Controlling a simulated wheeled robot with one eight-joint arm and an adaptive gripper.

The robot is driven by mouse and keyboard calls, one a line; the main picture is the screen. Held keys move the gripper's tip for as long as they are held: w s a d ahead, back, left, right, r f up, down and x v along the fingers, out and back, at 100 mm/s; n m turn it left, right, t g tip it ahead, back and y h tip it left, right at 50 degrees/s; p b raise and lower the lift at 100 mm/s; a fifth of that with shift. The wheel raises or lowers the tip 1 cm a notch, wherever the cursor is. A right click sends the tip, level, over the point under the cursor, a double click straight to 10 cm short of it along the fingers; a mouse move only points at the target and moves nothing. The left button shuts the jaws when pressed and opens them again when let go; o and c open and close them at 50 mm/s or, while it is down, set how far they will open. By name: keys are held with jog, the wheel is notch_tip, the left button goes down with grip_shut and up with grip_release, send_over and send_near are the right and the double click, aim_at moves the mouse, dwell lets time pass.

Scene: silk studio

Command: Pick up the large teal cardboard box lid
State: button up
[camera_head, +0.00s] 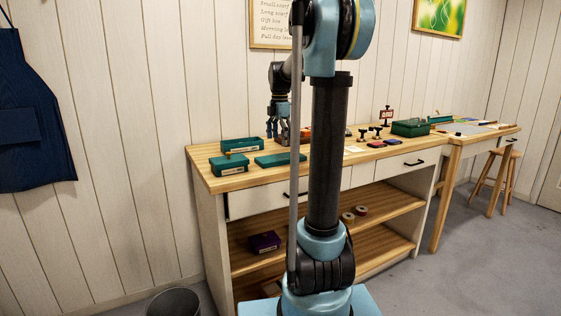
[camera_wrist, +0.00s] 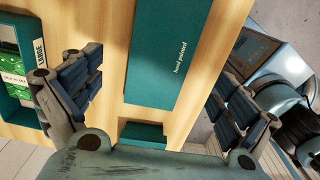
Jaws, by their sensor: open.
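The teal lid (camera_head: 280,159) lies flat on the left part of the wooden workbench in the head view. In the wrist view a long flat teal lid (camera_wrist: 170,55) with small pale "hand painted" lettering lies between and beyond my fingers, its upper end cut off by the frame. My gripper (camera_head: 279,137) hangs fingers-down over the bench, behind the lid in the head view. In the wrist view my gripper (camera_wrist: 158,78) is open and empty, its fingers spread to either side of the lid. I cannot tell how high it is above it.
A teal box labelled "LARGE" (camera_wrist: 14,104) with green contents stands left in the wrist view. A smaller teal piece (camera_wrist: 142,135) lies near the palm. Two teal boxes (camera_head: 242,143) (camera_head: 230,168) flank the lid's left. Another teal box (camera_head: 410,128) stands further right, past small dark items.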

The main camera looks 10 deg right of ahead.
aim_at(281, 156)
jog(key=shift+d+f, duration=0.2)
jog(key=shift+f, duration=3)
jog(key=c, duration=1)
